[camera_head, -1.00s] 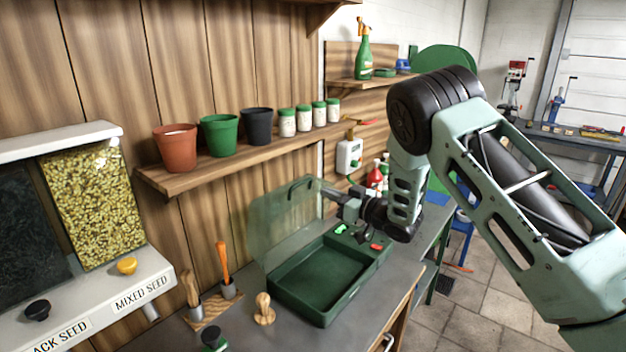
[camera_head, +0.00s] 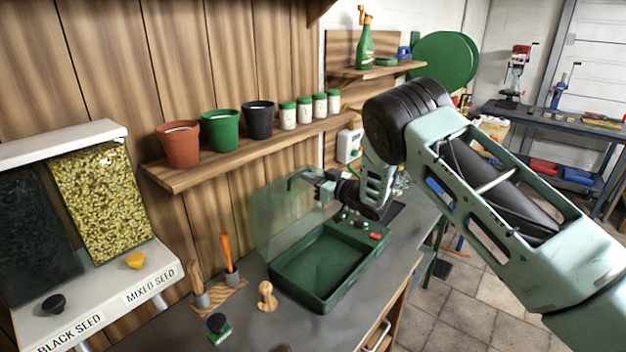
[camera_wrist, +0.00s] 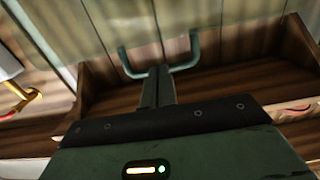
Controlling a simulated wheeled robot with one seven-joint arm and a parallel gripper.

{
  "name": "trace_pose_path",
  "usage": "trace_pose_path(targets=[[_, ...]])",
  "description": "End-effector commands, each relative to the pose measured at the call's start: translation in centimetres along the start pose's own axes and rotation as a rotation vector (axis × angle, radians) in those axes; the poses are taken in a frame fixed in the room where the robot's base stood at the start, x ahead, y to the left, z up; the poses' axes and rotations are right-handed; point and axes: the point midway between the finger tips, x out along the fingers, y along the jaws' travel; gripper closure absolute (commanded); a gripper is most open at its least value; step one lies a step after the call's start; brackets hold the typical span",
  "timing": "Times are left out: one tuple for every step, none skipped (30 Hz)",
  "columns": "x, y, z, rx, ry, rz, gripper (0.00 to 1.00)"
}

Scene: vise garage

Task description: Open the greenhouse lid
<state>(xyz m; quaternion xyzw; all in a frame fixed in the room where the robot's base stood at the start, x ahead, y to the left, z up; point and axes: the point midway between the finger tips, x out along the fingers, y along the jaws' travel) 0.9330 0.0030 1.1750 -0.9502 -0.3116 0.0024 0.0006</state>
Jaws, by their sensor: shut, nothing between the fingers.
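The greenhouse (camera_head: 318,300) is a dark green tray on the grey workbench. Its clear greenish lid (camera_head: 278,222) is raised and stands nearly upright at the back of the tray, by the wooden wall. The lid's dark handle (camera_head: 296,177) is near its top edge. In the wrist view the U-shaped handle (camera_wrist: 132,66) lies just beyond the fingertips. My gripper (camera_head: 314,176) is shut and empty, at the lid's upper right by the handle; it also shows in the wrist view (camera_wrist: 158,74). I cannot tell whether the fingers touch the handle.
A shelf (camera_head: 250,153) with pots and several jars runs along the wall above the lid. A seed dispenser (camera_head: 105,200) stands at left. A wooden knob-like tool (camera_head: 266,297) and a tool holder (camera_head: 218,297) are left of the tray. The bench front is mostly clear.

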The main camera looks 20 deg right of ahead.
Motion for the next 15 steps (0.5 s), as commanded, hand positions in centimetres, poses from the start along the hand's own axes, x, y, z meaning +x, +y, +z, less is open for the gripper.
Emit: trace_pose_path(targets=[[0.8, -0.1, -0.4, -0.002, -0.017, -0.003, 1.0], [1.2, -0.1, -0.5, -0.002, -0.032, -0.004, 1.0], [1.8, -0.1, -0.6, -0.002, -0.053, -0.004, 1.0], [2.3, -0.1, -0.6, -0.003, -0.067, -0.003, 1.0], [2.8, -0.1, -0.5, -0.004, -0.081, -0.002, 1.0], [3.6, 0.0, -0.4, -0.004, -0.091, -0.001, 1.0], [4.2, 0.0, -0.2, -0.004, -0.094, -0.001, 1.0], [4.7, 0.0, -0.2, -0.004, -0.096, -0.001, 1.0], [5.2, 0.0, -0.3, -0.004, -0.096, 0.0, 1.0], [5.5, 0.0, -0.4, -0.003, -0.096, 0.001, 1.0], [5.7, 0.0, -0.5, -0.003, -0.096, 0.001, 1.0], [6.0, 0.0, -0.6, -0.003, -0.096, 0.002, 1.0], [6.1, 0.0, -0.7, -0.003, -0.097, 0.002, 1.0], [6.2, 0.0, -0.7, -0.003, -0.097, 0.002, 1.0], [6.2, 0.0, -0.8, -0.003, -0.097, 0.002, 1.0]])
